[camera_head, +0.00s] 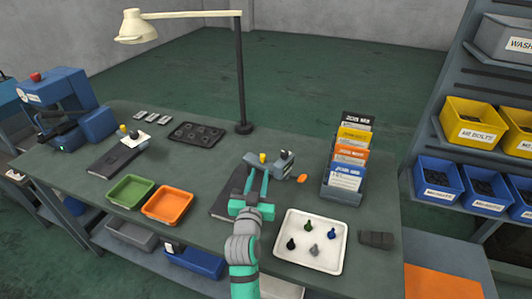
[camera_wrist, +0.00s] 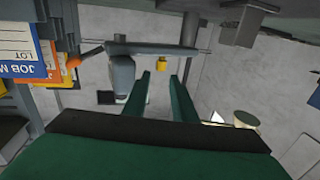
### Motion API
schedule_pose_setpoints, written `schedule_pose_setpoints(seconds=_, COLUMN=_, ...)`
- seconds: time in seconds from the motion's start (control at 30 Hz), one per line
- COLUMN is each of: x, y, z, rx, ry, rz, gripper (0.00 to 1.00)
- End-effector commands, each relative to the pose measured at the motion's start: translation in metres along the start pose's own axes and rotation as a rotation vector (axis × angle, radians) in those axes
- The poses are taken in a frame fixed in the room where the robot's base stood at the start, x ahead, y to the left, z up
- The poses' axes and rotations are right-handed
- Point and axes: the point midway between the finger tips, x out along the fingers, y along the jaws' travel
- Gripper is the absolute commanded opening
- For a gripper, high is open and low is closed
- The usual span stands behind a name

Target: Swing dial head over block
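A small grey fixture stands on the bench, and its grey head (camera_head: 283,163) has an orange knob (camera_head: 302,178) on its right side. A yellow cap (camera_head: 262,157) shows just left of the head. A dark plate (camera_head: 225,207) lies below and is partly covered by my gripper. I cannot clearly make out the block. My green gripper (camera_head: 259,172) reaches toward the fixture from the front, its two fingers apart with nothing visibly held. In the wrist view, the grey body (camera_wrist: 123,75) and orange knob (camera_wrist: 73,62) appear left of my gripper (camera_wrist: 163,88); a yellow part (camera_wrist: 163,62) shows between the fingers.
A white tray (camera_head: 290,257) with several small pieces lies right of my arm. A card rack (camera_head: 343,187) stands right of the fixture. Green (camera_head: 131,191) and orange (camera_head: 167,204) trays lie left. A lamp post (camera_head: 240,85) rises behind.

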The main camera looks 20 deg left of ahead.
Motion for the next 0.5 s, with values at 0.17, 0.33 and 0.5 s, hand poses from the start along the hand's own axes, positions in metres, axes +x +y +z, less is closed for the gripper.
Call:
schedule_pose_setpoints(seconds=0.17, x=0.025, y=-0.001, z=-0.001, rx=-0.001, ry=0.000, rz=0.000, gripper=0.25)
schedule_pose_setpoints(seconds=0.33, x=0.056, y=-0.001, z=-0.001, rx=0.000, ry=0.000, rz=0.000, gripper=0.25)
schedule_pose_setpoints(seconds=0.5, x=0.082, y=0.000, z=0.000, rx=0.000, ry=0.000, rz=0.000, gripper=0.25)
